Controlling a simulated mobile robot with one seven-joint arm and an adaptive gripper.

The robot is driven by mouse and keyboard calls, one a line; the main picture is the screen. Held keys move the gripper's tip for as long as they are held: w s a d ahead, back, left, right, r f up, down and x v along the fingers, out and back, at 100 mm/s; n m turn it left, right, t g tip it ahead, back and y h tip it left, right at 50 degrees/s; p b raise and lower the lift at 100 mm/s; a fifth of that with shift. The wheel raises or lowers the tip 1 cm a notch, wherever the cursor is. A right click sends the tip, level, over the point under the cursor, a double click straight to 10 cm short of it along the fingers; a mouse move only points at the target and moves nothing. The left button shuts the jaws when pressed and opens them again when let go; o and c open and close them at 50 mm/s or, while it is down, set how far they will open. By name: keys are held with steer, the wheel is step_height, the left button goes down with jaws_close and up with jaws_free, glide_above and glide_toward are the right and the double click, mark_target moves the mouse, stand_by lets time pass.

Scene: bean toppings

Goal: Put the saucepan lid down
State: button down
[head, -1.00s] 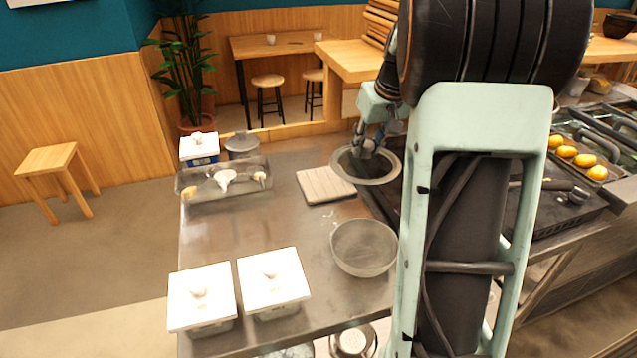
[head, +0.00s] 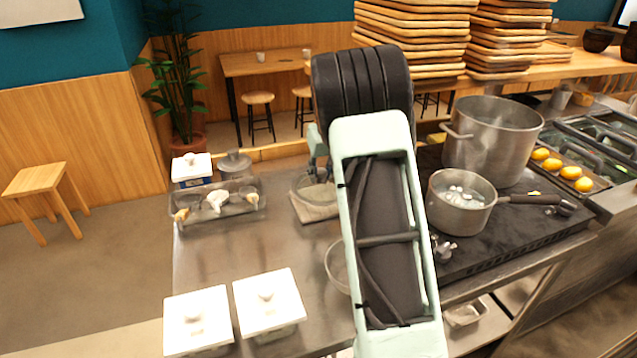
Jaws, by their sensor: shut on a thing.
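The saucepan lid (head: 303,186), see-through with a pale rim, is partly hidden behind my arm. My gripper (head: 317,176) is shut on it from above; the fingertips are small and partly covered. The lid is over the light slatted board (head: 318,213) on the steel counter. I cannot tell whether it touches the board. The saucepan (head: 455,214) stands uncovered on the black stove at the right, with white round pieces inside and its handle to the right.
A large steel pot (head: 490,145) stands behind the saucepan. A glass bowl (head: 335,262) is half hidden behind my arm. Two white lidded containers (head: 268,305) are at the front left. A clear tray (head: 240,213) with small items lies left of the board.

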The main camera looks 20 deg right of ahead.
mark_target(319, 181)
steer(key=shift+w+a+f, duration=0.1)
steer(key=shift+w+f, duration=0.15)
steer(key=shift+w+a+f, duration=0.1)
steer(key=shift+w+f, duration=0.05)
steer(key=shift+f, duration=0.8)
steer(key=shift+w+f, duration=0.1)
steer(key=shift+f, duration=0.8)
steer(key=shift+f, duration=0.1)
steer(key=shift+f, duration=0.15)
steer(key=c, duration=1.6)
jaws_free()
